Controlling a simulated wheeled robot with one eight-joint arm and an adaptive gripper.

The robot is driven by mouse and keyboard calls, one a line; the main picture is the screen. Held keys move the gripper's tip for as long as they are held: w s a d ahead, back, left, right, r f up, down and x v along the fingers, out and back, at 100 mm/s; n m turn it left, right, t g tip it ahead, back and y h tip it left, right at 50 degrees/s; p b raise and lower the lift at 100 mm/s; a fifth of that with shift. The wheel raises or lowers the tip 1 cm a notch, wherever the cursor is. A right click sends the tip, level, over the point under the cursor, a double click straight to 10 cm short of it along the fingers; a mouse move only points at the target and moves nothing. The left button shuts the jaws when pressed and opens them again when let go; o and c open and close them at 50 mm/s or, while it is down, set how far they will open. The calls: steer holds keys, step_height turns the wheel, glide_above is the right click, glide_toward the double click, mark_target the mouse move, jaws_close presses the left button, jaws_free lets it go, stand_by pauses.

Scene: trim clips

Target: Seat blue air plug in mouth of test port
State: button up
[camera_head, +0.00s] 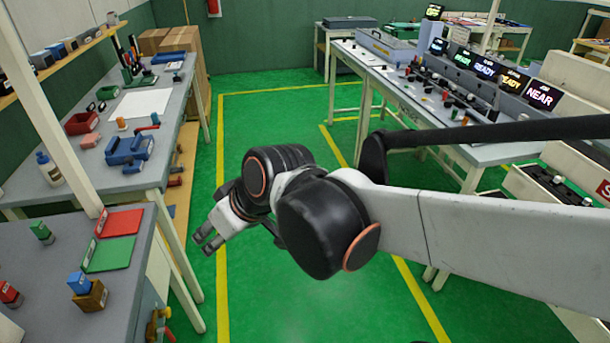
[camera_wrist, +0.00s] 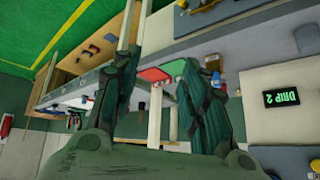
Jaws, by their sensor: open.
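A small blue piece (camera_head: 79,283), which looks like the blue air plug, stands upright on a brown block (camera_head: 91,297) on the near left bench. I cannot tell how deep it sits in the block, or whether the block is the test port. My gripper (camera_head: 206,243) is open and empty, over the green floor to the right of that bench and apart from it. In the wrist view the two fingers (camera_wrist: 163,62) are spread, with the bench in the background.
The near bench (camera_head: 115,323) also holds a green piece (camera_head: 41,232), a red piece (camera_head: 9,293), a red tray (camera_head: 120,222) and a green tray (camera_head: 109,254). A pale post (camera_head: 57,110) rises by the bench. The aisle floor (camera_head: 285,110) is clear.

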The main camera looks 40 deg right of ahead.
steer(key=s+d+m+h, duration=0.3)
steer(key=s+d, duration=0.3)
steer(key=d, duration=0.1)
steer(key=shift+s+d+r+m+t, duration=0.2)
steer(key=shift+s+r+m+t, duration=0.1)
steer(key=shift+r, duration=0.05)
stand_by(1.0)
